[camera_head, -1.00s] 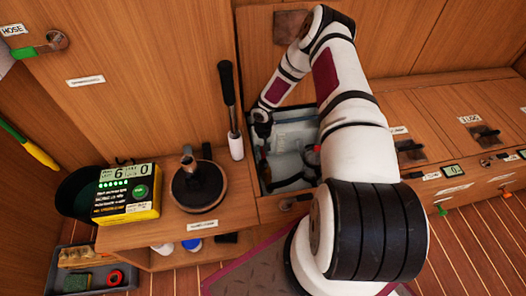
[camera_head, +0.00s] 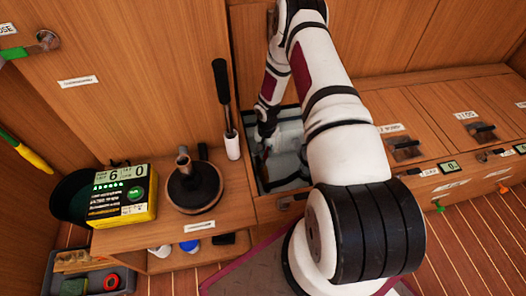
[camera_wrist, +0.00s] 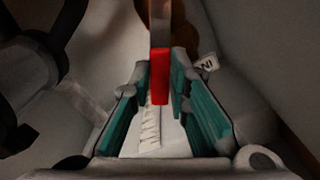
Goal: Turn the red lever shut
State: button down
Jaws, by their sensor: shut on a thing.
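The red lever (camera_wrist: 160,78) shows in the wrist view as a red grip on a metal-coloured bar that runs up to a brownish fitting. My gripper (camera_wrist: 158,68) has its green-padded fingers on either side of the red grip and is shut on it. In the head view my gripper (camera_head: 267,136) is down in the open compartment (camera_head: 283,181) in the bench. The lever cannot be made out in the head view, where my arm covers part of the opening.
A small numbered tag (camera_wrist: 208,62) hangs right of the lever. Dark round parts (camera_wrist: 30,70) lie at the left. Hatches (camera_head: 470,125) lie to the right.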

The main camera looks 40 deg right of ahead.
jog(key=shift+s+d+m+p, duration=0.15)
jog(key=shift+s+m, duration=0.7)
jog(key=shift+m, duration=1.15)
jog(key=shift+s+d+m+p, duration=0.1)
jog(key=shift+s+m, duration=0.8)
jog(key=shift+m, duration=1.1)
jog(key=shift+s+d+m+p, duration=0.15)
jog(key=shift+s+m, duration=0.7)
jog(key=shift+m, duration=1.15)
jog(key=c, duration=1.5)
grip_release()
jog(key=shift+r, duration=0.1)
notch_tip(320, 180, up, 12)
jog(key=shift+f, duration=0.1)
